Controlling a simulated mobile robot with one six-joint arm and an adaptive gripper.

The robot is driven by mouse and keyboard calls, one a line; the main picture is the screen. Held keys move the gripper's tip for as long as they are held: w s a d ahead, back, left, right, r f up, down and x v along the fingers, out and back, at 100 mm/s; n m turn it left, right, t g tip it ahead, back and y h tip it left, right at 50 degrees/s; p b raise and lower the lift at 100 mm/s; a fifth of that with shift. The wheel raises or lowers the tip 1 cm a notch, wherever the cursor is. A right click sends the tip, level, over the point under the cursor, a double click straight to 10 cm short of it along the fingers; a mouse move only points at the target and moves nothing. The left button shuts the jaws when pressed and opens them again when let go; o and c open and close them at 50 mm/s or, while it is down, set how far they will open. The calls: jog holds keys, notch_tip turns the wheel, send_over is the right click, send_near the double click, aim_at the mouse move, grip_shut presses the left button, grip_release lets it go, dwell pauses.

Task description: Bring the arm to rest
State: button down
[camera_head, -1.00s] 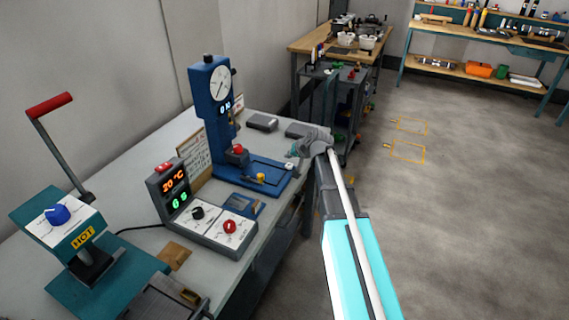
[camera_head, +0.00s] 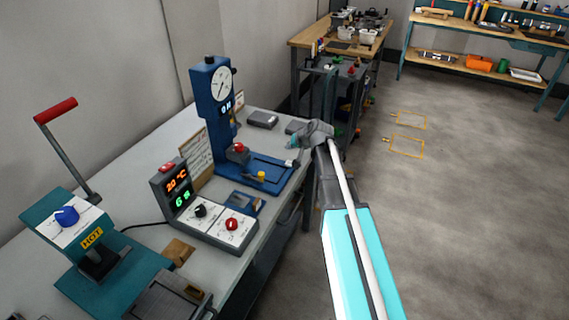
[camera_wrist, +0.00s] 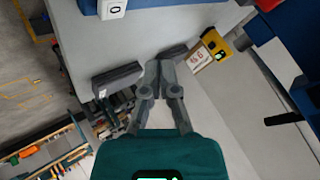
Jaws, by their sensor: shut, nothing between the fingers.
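My arm reaches from the bottom of the head view over the right edge of the grey bench (camera_head: 130,175). My gripper (camera_head: 292,143) is at its far end, near the right end of the blue gauge stand. Its fingers are small and partly turned away there. In the wrist view my gripper (camera_wrist: 160,66) shows its two grey fingers together at the tips, with nothing between them. Grey blocks lie beyond the fingers, one to the left (camera_wrist: 118,78) and one just behind the tips (camera_wrist: 174,52); I see no clear contact.
The blue gauge stand (camera_head: 213,100), the control box with lit digits (camera_head: 205,222) and the teal HOT press with a red-handled lever (camera_head: 80,235) stand on the bench. A dark cart (camera_head: 335,95) stands behind my gripper. Floor to the right (camera_head: 470,210) is open.

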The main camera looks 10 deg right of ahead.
dwell(0.3)
jog(key=shift+s+a, duration=0.1)
jog(key=shift+s, duration=0.15)
jog(key=s+a+n+g+h+p, duration=0.1)
jog(key=s+n+g+h+p, duration=0.2)
jog(key=s, duration=2.5)
jog(key=g+h+p, duration=0.1)
jog(key=g+p, duration=0.1)
jog(key=g, duration=0.3)
jog(key=shift+a+f+h, duration=0.3)
